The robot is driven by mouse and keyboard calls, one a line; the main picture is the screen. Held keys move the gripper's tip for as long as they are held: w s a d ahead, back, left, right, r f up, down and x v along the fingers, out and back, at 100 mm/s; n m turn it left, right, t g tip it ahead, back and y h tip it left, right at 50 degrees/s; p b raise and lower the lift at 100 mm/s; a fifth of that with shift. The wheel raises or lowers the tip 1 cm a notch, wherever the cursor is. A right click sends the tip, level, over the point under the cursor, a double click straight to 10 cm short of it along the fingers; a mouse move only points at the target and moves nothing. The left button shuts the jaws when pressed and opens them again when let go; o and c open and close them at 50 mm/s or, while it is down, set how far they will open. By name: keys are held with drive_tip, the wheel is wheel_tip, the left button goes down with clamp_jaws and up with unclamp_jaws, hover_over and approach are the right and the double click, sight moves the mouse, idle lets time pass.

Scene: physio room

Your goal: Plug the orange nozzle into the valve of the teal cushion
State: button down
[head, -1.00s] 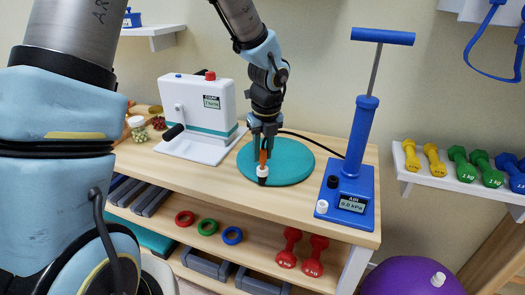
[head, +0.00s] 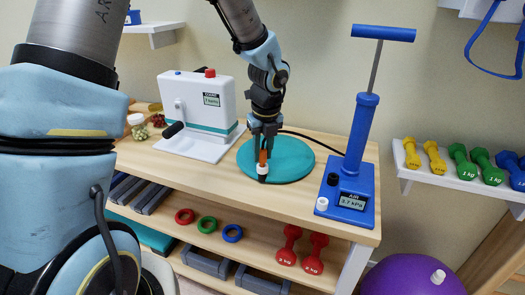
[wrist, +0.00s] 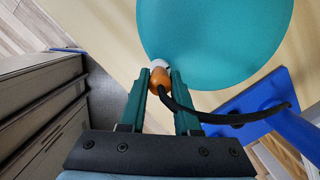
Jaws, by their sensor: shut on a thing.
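The teal cushion (head: 292,160) lies flat on the wooden bench top. Its white valve (head: 263,169) points out at the near left edge; it also shows in the wrist view (wrist: 160,63). My gripper (head: 263,146) is shut on the orange nozzle (wrist: 160,79), with a finger on each side. The nozzle's front end meets the white valve with no gap that I can see. The nozzle's tip is hidden. A black hose (wrist: 205,116) runs from the nozzle to the right.
The blue hand pump (head: 352,185) stands right of the cushion; its display appears to read 3.7 kPa. A white device with a red button (head: 198,103) stands at left. Dumbbells (head: 458,160) sit on a right wall shelf. Bare bench top (head: 225,182) lies in front.

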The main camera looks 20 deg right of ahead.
drive_tip(key=shift+f, duration=0.15)
drive_tip(key=c, duration=0.5)
unclamp_jaws()
drive_tip(key=shift+c, duration=0.2)
drive_tip(key=shift+r+p, duration=3.55)
drive_tip(key=shift+p, duration=0.25)
